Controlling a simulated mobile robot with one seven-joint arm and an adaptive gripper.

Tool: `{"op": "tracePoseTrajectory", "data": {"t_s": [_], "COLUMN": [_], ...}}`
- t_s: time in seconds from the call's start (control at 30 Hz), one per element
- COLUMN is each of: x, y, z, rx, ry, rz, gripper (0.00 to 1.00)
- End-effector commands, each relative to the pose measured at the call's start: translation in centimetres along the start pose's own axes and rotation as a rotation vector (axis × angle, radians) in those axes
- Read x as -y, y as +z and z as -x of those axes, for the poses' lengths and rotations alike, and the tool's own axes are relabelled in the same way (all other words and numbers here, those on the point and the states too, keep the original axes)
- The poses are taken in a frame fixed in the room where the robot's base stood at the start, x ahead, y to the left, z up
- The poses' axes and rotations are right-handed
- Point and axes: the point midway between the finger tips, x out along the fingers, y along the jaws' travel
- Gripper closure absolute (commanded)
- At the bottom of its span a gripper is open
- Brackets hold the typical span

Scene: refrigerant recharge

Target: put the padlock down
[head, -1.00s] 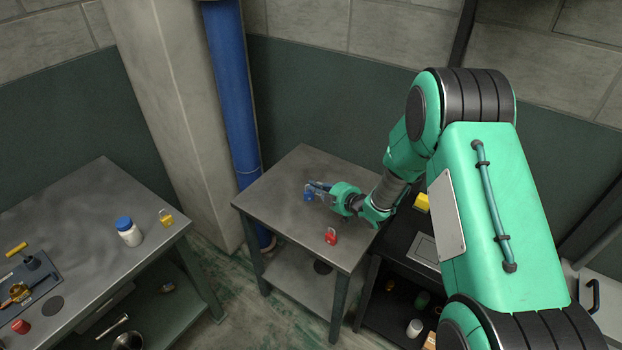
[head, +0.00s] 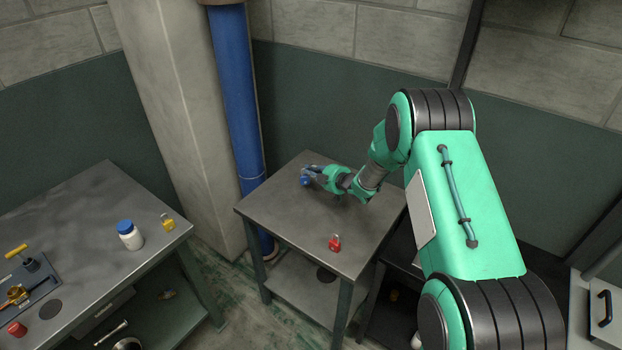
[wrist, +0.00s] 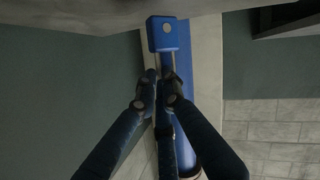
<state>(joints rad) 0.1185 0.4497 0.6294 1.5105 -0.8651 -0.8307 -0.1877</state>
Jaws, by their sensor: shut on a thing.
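My gripper (head: 314,173) is shut on the blue padlock (head: 304,181), at the far left part of the small grey metal table (head: 290,215). In the wrist view the padlock's blue body (wrist: 163,34) sticks out beyond the fingertips (wrist: 160,88), which close around its shackle end. The padlock is close to the tabletop; I cannot tell whether it touches it.
A red padlock (head: 334,244) stands near the table's front right. A blue pipe (head: 236,100) rises behind the table. The left bench (head: 100,215) holds a blue-capped white bottle (head: 130,236), a yellow padlock (head: 168,223) and a tool tray (head: 30,286). The small table's middle is clear.

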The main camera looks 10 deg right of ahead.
Motion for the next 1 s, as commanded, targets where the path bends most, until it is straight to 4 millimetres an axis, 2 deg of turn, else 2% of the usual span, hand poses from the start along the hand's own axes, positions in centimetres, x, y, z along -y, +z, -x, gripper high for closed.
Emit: {"op": "tracePoseTrajectory", "data": {"t_s": [0.27, 0.6, 1.0], "x": [0.1, 1.9, 2.0], "y": [0.2, 2.6, 2.8], "z": [0.0, -1.1, -1.1], "rx": [0.0, 0.0, 0.0], "ry": [0.0, 0.0, 0.0], "rz": [0.0, 0.0, 0.001], "gripper": [1.0, 1.0, 1.0]}}
